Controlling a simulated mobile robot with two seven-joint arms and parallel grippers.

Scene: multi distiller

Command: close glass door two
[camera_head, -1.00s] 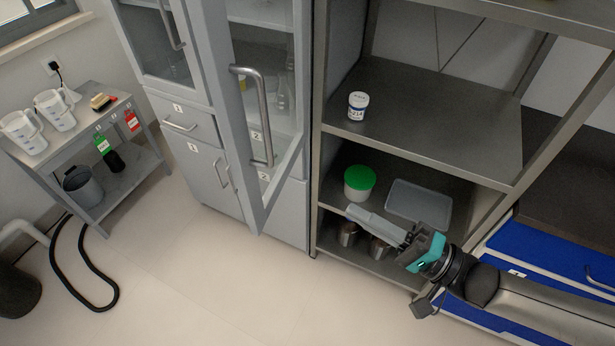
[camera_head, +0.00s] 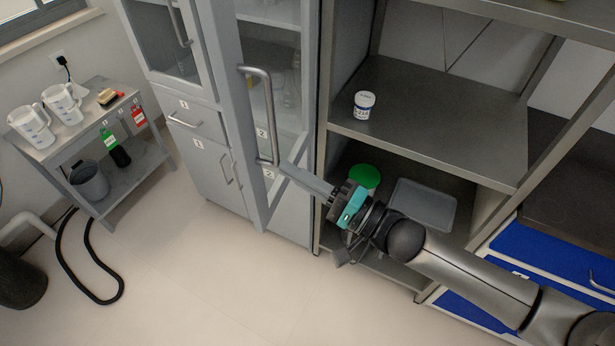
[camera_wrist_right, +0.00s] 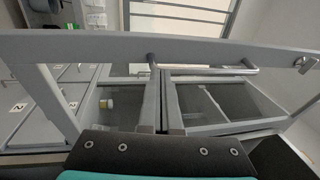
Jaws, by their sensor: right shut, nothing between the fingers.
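Glass door two (camera_head: 241,125) is a grey-framed glass door with a long curved metal handle (camera_head: 262,115) and a "2" label. It stands partly open from the grey cabinet in the head view. My right gripper (camera_head: 285,168) is shut and empty, with its fingertips close to the lower part of the door, on the right of the handle. In the right wrist view, the door frame (camera_wrist_right: 110,46) crosses just beyond the shut fingers (camera_wrist_right: 160,75). I cannot tell whether they touch the door. My left gripper is not in view.
A metal shelf (camera_head: 430,125) beside the cabinet holds a white jar (camera_head: 364,105), a green-lidded tub (camera_head: 365,178) and a grey tray (camera_head: 424,204). A small side table (camera_head: 84,128) with pitchers stands at left. The floor in front is clear.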

